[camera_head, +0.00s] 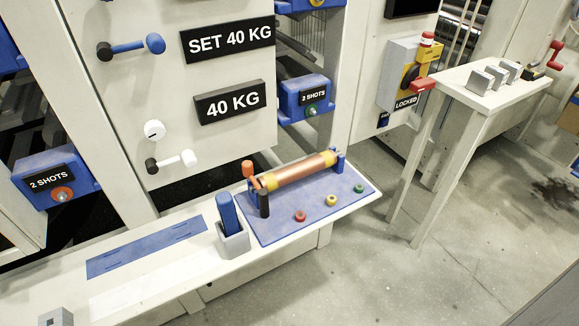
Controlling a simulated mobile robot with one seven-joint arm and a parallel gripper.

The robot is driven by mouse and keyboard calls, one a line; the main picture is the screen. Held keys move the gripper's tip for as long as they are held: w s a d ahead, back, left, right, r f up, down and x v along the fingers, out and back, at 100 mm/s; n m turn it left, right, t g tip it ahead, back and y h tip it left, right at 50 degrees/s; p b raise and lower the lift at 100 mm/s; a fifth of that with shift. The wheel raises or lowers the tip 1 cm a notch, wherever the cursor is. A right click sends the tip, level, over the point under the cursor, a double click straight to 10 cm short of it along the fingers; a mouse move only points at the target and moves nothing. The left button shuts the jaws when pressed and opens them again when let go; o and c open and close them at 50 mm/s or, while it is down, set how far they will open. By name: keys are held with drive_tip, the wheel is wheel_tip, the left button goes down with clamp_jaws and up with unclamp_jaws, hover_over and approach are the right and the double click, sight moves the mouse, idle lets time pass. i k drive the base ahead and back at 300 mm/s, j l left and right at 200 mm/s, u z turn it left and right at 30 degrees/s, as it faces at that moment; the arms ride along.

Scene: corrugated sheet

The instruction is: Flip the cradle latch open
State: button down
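A copper-coloured roller (298,172) with yellow end bands lies in a cradle on a blue base plate (284,222), on the white bench at the centre. A blue upright bracket (340,160) stands at its right end. At its left end is an orange piece (248,168) with a rounded top, apparently the latch handle, beside a black upright cylinder (263,203). The latch is small, and I cannot tell its exact position. My gripper is not in view.
A blue cylinder (228,214) stands in a grey holder (234,241) left of the plate. Red, yellow and green knobs (331,200) line its front. A white panel (175,75) with levers rises behind. A side table (500,92) stands right; open floor lies between.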

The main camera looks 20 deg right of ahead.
sight(247, 165)
drive_tip(key=l+z, duration=0.4)
drive_tip(key=l, duration=1.55)
drive_tip(key=k, duration=0.05)
